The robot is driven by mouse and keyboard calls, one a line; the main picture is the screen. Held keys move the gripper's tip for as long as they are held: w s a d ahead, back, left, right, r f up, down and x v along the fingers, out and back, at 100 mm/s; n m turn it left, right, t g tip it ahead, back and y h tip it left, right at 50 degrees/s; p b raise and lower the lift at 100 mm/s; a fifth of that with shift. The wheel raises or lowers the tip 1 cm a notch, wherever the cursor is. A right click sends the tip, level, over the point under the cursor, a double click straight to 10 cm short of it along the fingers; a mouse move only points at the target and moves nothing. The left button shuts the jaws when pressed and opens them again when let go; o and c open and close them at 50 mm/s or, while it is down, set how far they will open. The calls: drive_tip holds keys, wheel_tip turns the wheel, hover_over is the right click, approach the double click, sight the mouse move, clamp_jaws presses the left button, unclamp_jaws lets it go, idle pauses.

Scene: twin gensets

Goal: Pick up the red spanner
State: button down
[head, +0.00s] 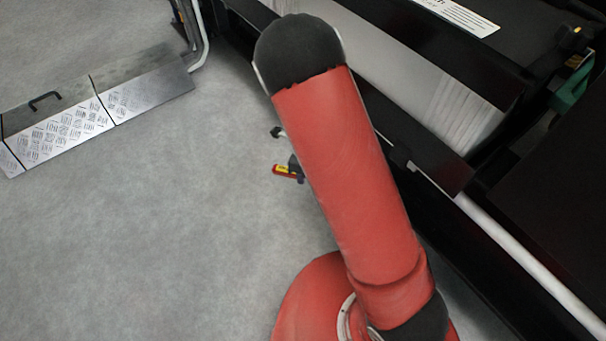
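A small red piece with a yellow patch (287,171), which looks like part of the red spanner, shows just left of my red arm in the head view. The rest of it is hidden behind the arm. Small dark parts, which look like bits of my gripper (293,162), stick out beside the arm, right at the red piece. Most of the gripper is hidden by my own arm. I cannot tell whether its fingers are open or closed, or whether they touch the red piece.
A black machine frame with a pale finned block (430,85) runs along the right side, with a light pipe (530,262) low along it. Metal tread-plate covers (65,132), one with a black handle, lie at upper left. Grey floor (150,240) is clear at left.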

drive_tip(key=shift+r, duration=0.55)
drive_tip(key=r+p, duration=0.1)
drive_tip(key=r, duration=0.1)
drive_tip(key=shift+s+a+r+p, duration=0.2)
drive_tip(key=shift+a+r+p, duration=0.1)
drive_tip(key=shift+r+p, duration=0.1)
drive_tip(key=s+a+p, duration=0.2)
drive_tip(key=s+a, duration=0.7)
drive_tip(key=a, duration=0.5)
drive_tip(key=shift+s+a+f+p, duration=0.15)
drive_tip(key=shift+s+f+p, duration=0.05)
drive_tip(key=shift+s+p, duration=0.15)
drive_tip(key=c, duration=1.6)
unclamp_jaws()
drive_tip(key=shift+c, duration=0.2)
clamp_jaws()
drive_tip(key=shift+r+y+b, duration=0.1)
drive_tip(key=shift+y+b, duration=0.2)
drive_tip(key=shift+b, duration=0.2)
